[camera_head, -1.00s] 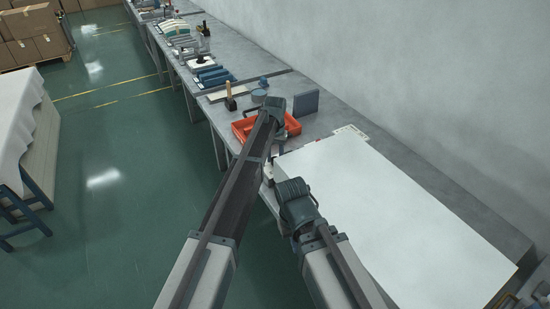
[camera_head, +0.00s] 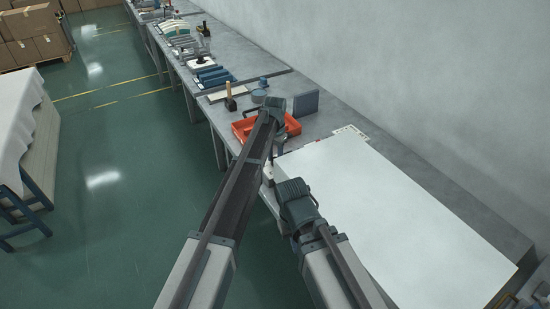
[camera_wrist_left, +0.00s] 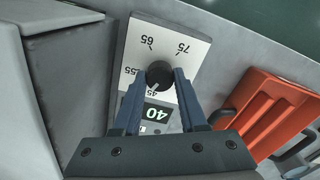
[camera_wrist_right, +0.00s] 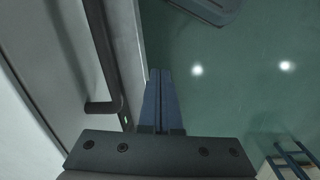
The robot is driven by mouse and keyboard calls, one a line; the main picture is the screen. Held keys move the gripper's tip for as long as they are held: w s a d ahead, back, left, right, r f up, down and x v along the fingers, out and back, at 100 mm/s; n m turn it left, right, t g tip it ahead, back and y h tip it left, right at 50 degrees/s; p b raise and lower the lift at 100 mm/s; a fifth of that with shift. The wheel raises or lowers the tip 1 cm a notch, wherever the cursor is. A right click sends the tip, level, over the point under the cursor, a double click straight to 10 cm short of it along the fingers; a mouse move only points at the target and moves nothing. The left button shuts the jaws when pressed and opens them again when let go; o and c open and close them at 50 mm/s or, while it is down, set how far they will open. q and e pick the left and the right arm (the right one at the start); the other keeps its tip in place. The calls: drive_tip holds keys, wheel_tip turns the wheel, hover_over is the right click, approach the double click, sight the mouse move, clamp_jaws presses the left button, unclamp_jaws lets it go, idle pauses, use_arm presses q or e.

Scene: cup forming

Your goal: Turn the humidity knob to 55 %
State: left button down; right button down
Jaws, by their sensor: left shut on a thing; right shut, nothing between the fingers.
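The black humidity knob (camera_wrist_left: 159,73) sits on a white panel (camera_wrist_left: 140,40) in the left wrist view. The panel is marked 45, 55, 65 and 75. The knob's pale pointer mark appears to face the 45 side. My left gripper (camera_wrist_left: 159,78) is shut on the knob, one finger on each side. It shows in the head view (camera_head: 273,104), where its arm hides the knob. My right gripper (camera_wrist_right: 160,72) is shut and empty, above the floor beside a grey cabinet.
An orange tray (camera_head: 292,124) lies close to the left gripper and shows in the left wrist view (camera_wrist_left: 265,105). A dark bar handle (camera_wrist_right: 95,65) runs beside the right fingers. Green floor (camera_head: 110,200) is open to the left.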

use_arm(q)
drive_tip(key=m, duration=0.4)
drive_tip(key=shift+m, duration=2.5)
drive_tip(key=shift+c, duration=2.2)
unclamp_jaws()
drive_tip(key=shift+r, duration=0.15)
wheel_tip(320, 180, up, 14)
drive_tip(key=p, duration=1.4)
drive_tip(key=shift+f, duration=0.25)
